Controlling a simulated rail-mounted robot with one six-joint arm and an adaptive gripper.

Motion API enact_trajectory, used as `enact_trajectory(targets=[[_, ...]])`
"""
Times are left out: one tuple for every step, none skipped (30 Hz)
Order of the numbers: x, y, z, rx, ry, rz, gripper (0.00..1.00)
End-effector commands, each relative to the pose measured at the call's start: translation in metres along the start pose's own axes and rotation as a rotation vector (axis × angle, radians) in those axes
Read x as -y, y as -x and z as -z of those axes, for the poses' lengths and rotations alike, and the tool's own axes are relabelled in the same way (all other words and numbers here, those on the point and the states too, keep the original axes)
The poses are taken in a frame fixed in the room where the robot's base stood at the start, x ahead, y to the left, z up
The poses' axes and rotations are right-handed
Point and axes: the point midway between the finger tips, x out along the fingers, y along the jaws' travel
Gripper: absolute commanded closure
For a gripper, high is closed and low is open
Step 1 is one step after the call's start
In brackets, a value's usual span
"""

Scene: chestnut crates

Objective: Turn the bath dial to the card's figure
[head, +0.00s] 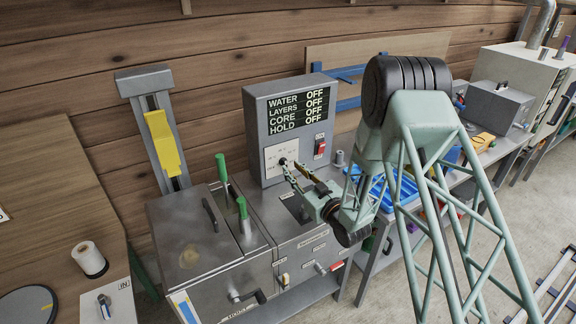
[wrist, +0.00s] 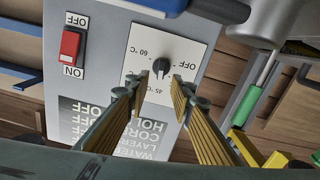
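The bath dial (wrist: 161,66) is a small black knob on a white plate (wrist: 190,50) marked with figures such as 45 °C and 60 °C, upside down in the wrist view. In the head view the plate (head: 272,157) is on the front of the grey control box. My gripper (wrist: 160,82) is open, its two yellow-ribbed fingers reaching to either side of the dial; I cannot tell whether they touch it. In the head view my gripper (head: 290,166) is at the plate and partly covers it. The dial's exact pointing is unclear. No readable card shows.
The control box (head: 251,123) has a display reading OFF on every line and a red switch (head: 320,147) beside the plate. Below is a steel bath (head: 190,248) with green-handled levers (head: 222,168). A blue tray (head: 405,191) lies to the right.

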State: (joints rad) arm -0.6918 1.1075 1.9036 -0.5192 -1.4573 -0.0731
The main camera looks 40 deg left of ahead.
Motion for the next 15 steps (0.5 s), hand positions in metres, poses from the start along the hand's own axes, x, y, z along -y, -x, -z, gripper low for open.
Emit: enact_trajectory(targets=[[0.001, -0.007, 0.001, -0.002, 0.001, 0.001, 0.78], [0.001, -0.011, 0.001, -0.002, 0.001, 0.001, 0.78], [0.001, -0.015, 0.001, -0.001, 0.000, 0.002, 0.78], [0.001, -0.018, 0.000, -0.001, 0.000, 0.002, 0.78], [0.001, -0.021, 0.001, -0.001, 0.000, 0.002, 0.78], [0.001, -0.025, 0.001, -0.002, 0.000, 0.002, 0.78], [0.001, -0.027, 0.001, -0.002, 0.000, 0.002, 0.78], [0.001, -0.029, 0.000, -0.001, 0.000, 0.001, 0.78], [0.001, -0.032, 0.000, -0.001, 0.000, 0.001, 0.78], [0.001, -0.034, 0.000, 0.000, 0.000, 0.001, 0.78], [0.001, -0.035, 0.000, 0.000, 0.000, 0.001, 0.78], [0.001, -0.037, 0.000, 0.000, 0.000, 0.001, 0.78], [0.000, -0.038, 0.000, 0.000, 0.000, 0.001, 0.78], [0.001, -0.038, 0.000, 0.000, 0.000, 0.001, 0.78], [0.001, -0.039, 0.000, 0.000, 0.000, 0.001, 0.78]])
